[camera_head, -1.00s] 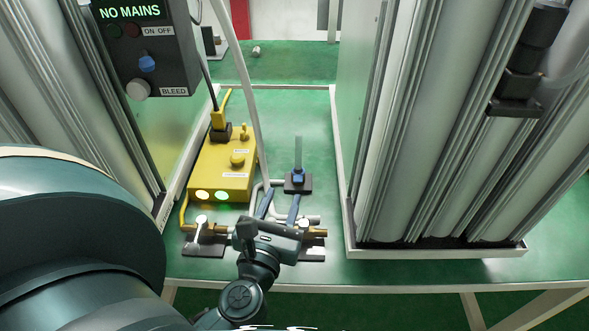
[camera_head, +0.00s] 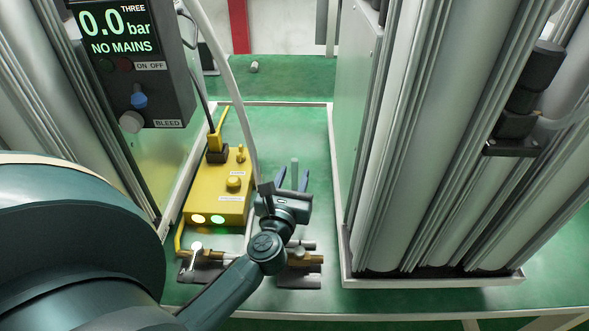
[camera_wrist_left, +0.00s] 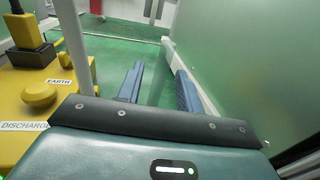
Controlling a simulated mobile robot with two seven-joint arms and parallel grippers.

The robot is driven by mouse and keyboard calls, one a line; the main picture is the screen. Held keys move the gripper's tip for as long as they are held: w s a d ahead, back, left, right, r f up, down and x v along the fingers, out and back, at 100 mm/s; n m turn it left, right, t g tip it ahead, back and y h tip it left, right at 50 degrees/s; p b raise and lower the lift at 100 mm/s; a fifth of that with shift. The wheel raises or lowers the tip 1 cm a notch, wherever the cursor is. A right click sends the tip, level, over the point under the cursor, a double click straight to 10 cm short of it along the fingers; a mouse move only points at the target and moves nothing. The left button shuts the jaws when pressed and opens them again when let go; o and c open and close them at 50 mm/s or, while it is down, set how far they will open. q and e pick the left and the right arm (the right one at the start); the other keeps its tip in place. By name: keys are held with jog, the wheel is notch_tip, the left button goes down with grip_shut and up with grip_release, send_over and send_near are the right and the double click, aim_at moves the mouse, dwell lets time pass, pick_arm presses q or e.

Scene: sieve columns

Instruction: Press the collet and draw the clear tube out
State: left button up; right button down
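The clear tube (camera_head: 295,171) stands upright as a short greenish stub on the green bench. Its blue collet and dark base are hidden behind my left gripper in the head view. My left gripper (camera_head: 292,178) is open, its two blue fingers pointing away to either side of the tube in that view. I cannot tell how deep the tube sits between them. In the left wrist view the open fingers (camera_wrist_left: 158,82) stand apart with only a faint pale greenish strip between them. My right gripper is not in view.
A yellow discharge box (camera_head: 222,190) with lit lamps stands just left of my gripper. A pale hose (camera_head: 234,95) hangs close by. Brass-ended valves (camera_head: 203,255) lie in front. A framed column unit (camera_head: 420,150) walls the right. The control panel (camera_head: 130,60) reads 0.0 bar, NO MAINS.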

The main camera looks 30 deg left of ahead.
pick_arm(q)
jog(key=shift+x, duration=0.95)
grip_shut()
